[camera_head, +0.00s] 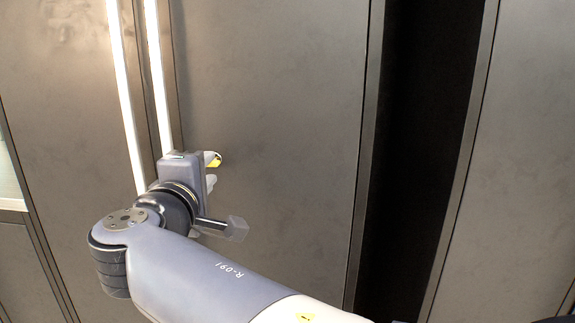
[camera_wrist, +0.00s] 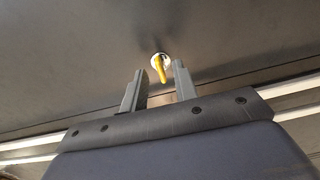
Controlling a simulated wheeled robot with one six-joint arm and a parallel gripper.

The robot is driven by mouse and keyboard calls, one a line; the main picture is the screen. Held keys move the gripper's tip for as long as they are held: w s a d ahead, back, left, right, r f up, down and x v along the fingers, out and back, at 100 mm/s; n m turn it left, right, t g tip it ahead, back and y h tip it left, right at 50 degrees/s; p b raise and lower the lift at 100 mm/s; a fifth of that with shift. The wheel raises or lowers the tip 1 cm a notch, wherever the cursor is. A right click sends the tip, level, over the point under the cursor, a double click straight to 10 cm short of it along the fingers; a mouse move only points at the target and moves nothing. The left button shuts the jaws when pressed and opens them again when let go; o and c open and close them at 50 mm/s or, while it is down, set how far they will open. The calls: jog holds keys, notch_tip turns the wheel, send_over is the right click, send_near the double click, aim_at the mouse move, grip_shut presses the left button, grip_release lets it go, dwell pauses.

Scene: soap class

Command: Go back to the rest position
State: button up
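My gripper (camera_head: 209,170) is at the end of my arm, in front of a grey wall panel, in the head view. In the wrist view my gripper (camera_wrist: 159,70) has its two grey fingers spread apart, with nothing held between them. A small yellow lever (camera_wrist: 160,70) on a round white mount sits on the grey surface just beyond the gap between the fingertips. A yellow bit, likely the same lever (camera_head: 215,161), shows beside the upper finger in the head view. I cannot tell whether a finger touches it.
Large grey panels (camera_head: 275,110) fill the head view, with two bright vertical light strips (camera_head: 128,95) left of my gripper. A dark vertical opening (camera_head: 425,130) lies between panels to the right. The panel stands close in front of my gripper.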

jog(key=shift+w+d, duration=0.1)
jog(key=shift+w, duration=1.05)
jog(key=shift+s, duration=0.1)
